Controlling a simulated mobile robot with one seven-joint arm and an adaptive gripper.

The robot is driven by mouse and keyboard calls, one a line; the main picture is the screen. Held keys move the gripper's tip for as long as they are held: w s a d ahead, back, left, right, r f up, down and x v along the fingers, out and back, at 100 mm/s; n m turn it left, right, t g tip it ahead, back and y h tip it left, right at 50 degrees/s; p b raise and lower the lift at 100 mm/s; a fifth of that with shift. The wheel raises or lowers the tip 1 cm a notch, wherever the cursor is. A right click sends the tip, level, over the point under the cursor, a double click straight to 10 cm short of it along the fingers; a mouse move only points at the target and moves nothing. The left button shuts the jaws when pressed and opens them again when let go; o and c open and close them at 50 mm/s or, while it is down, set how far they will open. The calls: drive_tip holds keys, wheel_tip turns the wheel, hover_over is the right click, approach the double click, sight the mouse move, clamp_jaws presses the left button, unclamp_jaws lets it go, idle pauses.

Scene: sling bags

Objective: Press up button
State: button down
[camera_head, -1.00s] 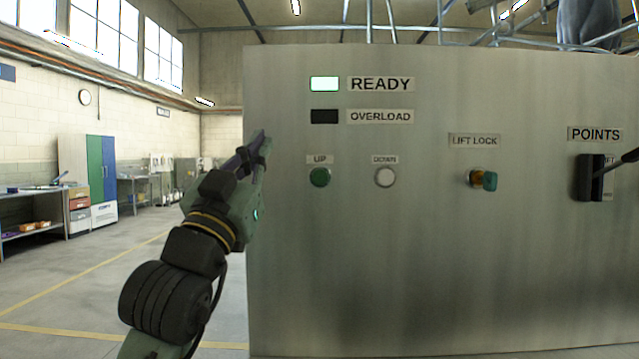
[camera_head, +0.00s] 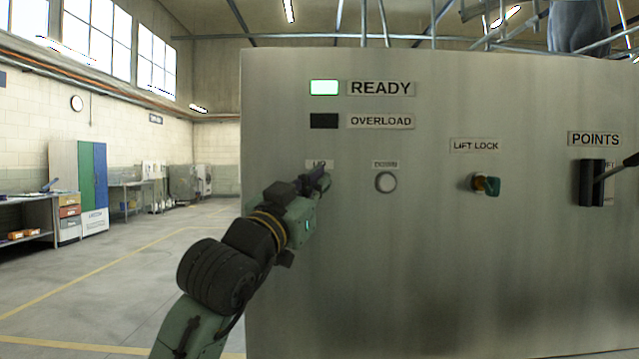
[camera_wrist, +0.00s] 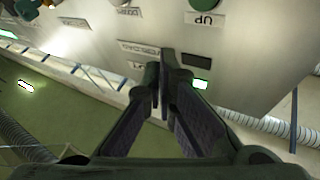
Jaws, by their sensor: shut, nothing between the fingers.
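The grey control panel (camera_head: 450,260) faces me. The UP label (camera_head: 319,163) shows on it, but my gripper (camera_head: 319,180) hides the green up button below the label in the head view. In the wrist view the green up button (camera_wrist: 203,4) shows at the top edge beside its UP label (camera_wrist: 205,19). My gripper (camera_wrist: 167,62) is shut and empty, its fingertips lower in that picture than the button. I cannot tell whether the fingertips touch the panel.
The READY light (camera_head: 324,87) is lit green and the OVERLOAD light (camera_head: 324,121) is dark. A lift lock knob (camera_head: 486,184) and a points lever (camera_head: 592,182) are farther right. Open floor lies left.

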drive_tip(key=w+p, duration=0.2)
drive_tip(key=w, duration=0.5)
drive_tip(key=shift+w, duration=0.4)
drive_tip(key=shift+p, duration=0.3)
idle(0.8)
drive_tip(key=shift+w, duration=0.4)
